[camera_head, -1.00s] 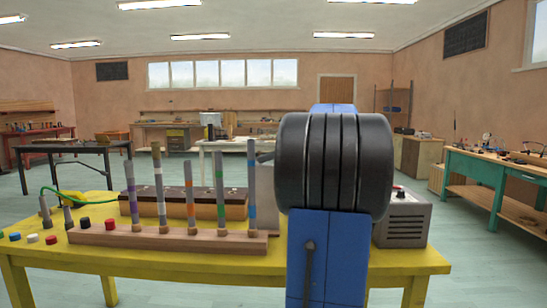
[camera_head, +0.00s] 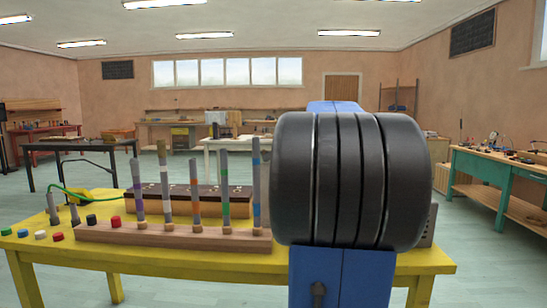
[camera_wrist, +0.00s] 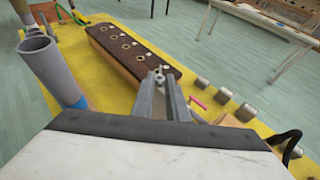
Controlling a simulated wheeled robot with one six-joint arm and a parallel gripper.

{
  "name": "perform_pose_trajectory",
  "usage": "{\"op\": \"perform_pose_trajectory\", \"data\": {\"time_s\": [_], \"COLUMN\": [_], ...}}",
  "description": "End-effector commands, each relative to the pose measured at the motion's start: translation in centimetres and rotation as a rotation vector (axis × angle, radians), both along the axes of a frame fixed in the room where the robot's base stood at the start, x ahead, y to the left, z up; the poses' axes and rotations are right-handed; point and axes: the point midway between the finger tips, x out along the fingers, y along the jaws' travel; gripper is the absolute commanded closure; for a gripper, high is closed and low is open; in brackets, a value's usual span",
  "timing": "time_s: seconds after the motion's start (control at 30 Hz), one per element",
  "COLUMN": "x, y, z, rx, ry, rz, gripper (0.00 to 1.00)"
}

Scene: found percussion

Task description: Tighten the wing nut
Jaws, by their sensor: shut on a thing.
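In the wrist view my gripper (camera_wrist: 164,80) reaches over the right end of a long dark board (camera_wrist: 105,47). Its fingers are close together on a small pale metal piece, apparently the wing nut (camera_wrist: 160,71); its shape is hard to make out at this size. The board has several round brass-coloured fittings in a row along its top. In the head view the dark board (camera_head: 210,192) lies on the yellow table behind a row of tubes. There my own arm hides the gripper and the wing nut.
Several upright tubes with coloured bands (camera_head: 164,180) stand in a wooden rail (camera_head: 110,231) near the table's front. A grey tube (camera_wrist: 50,68) rises left of my gripper. Several short cylinders (camera_wrist: 224,94) and a pink stick (camera_wrist: 198,102) lie to its right. Coloured caps (camera_head: 58,237) sit at the left.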

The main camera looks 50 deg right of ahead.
Motion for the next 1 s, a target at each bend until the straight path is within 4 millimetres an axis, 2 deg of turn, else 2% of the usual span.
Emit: {"op": "perform_pose_trajectory", "data": {"time_s": [0.13,0.53,1.0], "x": [0.03,0.05,0.35], "y": [0.32,0.40,1.22], "z": [0.03,0.06,-0.23], "rx": [-0.001,0.000,0.001], "ry": [-0.002,-0.001,0.007], "rz": [-0.061,-0.087,-0.337], "gripper": [1.00,1.00,1.00]}}
